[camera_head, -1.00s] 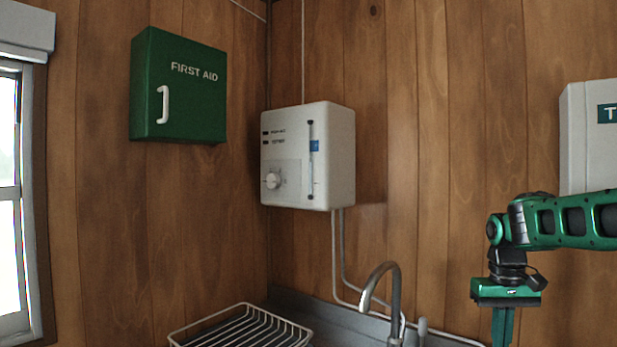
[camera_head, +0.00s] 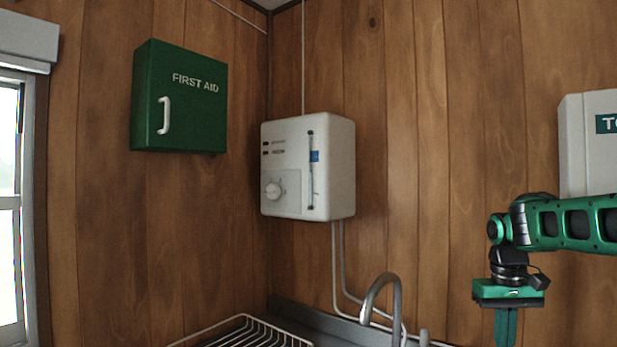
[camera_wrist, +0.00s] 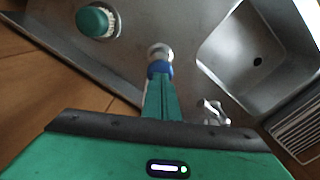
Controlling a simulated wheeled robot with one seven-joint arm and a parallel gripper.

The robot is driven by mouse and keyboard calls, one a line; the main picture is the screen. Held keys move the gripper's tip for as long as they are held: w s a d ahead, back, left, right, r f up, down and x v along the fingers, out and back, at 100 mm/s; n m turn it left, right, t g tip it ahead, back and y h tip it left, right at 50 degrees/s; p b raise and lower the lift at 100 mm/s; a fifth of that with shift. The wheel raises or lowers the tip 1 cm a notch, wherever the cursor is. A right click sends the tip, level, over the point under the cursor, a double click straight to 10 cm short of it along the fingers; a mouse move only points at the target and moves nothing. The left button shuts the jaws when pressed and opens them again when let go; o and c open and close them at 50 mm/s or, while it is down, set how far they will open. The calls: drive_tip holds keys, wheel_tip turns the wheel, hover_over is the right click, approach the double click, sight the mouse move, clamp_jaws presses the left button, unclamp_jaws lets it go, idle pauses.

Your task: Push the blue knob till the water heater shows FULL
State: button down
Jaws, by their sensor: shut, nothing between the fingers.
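The water heater (camera_head: 335,180) is a white box on the wood wall, at the middle of the head view. A small blue piece (camera_head: 314,156) shows at the upper part of its vertical slot; I take it as the blue knob. Two small dark marks with labels too small to read are at upper left. My gripper (camera_head: 505,338) is shut and empty, pointing down, well right of the heater and apart from it. In the wrist view my shut fingers (camera_wrist: 160,85) point toward the sink area.
A green first aid box (camera_head: 180,100) hangs left of the heater. Below are a curved tap (camera_head: 380,290) and a wire rack (camera_head: 245,325). A white box (camera_head: 590,150) is at far right. The wrist view shows the sink basin (camera_wrist: 255,60) and a green-topped item (camera_wrist: 95,21).

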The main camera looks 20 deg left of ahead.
drive_tip(key=shift+f, duration=1.95)
drive_tip(key=shift+r, duration=2.25)
drive_tip(key=shift+f, duration=0.15)
drive_tip(key=shift+f, duration=2.1)
drive_tip(key=shift+r, duration=2.25)
